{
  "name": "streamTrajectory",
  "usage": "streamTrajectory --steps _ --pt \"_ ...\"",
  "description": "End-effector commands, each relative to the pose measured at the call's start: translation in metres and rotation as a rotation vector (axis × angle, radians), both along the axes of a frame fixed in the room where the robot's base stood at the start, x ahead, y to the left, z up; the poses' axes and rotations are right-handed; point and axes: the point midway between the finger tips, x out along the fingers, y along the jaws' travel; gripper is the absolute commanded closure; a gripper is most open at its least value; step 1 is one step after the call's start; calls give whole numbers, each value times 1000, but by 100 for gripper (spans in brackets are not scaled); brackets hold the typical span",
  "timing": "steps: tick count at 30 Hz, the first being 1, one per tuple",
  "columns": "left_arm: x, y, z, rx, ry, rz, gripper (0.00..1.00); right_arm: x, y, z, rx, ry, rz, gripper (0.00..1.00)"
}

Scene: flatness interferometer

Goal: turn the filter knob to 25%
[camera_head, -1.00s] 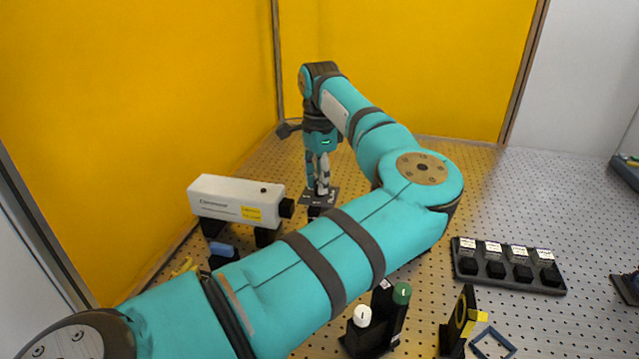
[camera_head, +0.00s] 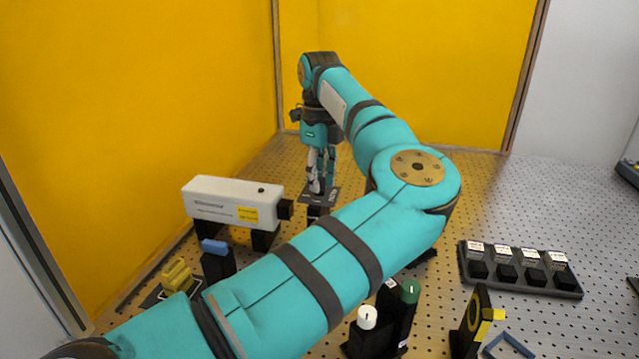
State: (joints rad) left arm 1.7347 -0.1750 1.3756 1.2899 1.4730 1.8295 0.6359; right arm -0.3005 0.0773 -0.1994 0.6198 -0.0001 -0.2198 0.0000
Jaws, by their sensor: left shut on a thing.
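My left arm reaches across the bench from the lower left. Its gripper (camera_head: 318,187) points down at a small dark plate (camera_head: 330,198) on a black mount, right of the white laser box. The gripper is shut on a small knob there, which I take to be the filter knob. The fingers hide the knob, so its pointer and the percent marks cannot be read. My right gripper is not in view.
A white laser box (camera_head: 232,203) stands close to the left of the gripper. A blue-topped mount (camera_head: 214,247) and a yellow part (camera_head: 177,276) are nearer. White (camera_head: 367,317) and green (camera_head: 409,291) knobs stand in front, with a black rack (camera_head: 520,281) at the right.

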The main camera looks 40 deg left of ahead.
Motion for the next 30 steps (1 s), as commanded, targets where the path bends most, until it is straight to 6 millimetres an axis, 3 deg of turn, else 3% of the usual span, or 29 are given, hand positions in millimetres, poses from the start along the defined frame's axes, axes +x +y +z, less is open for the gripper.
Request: streamTrajectory --steps 21,30 --pt "1 1 1 4 -4 -674 100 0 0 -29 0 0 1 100" --pt "1 1 2 5 -5 -887 100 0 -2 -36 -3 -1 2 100"
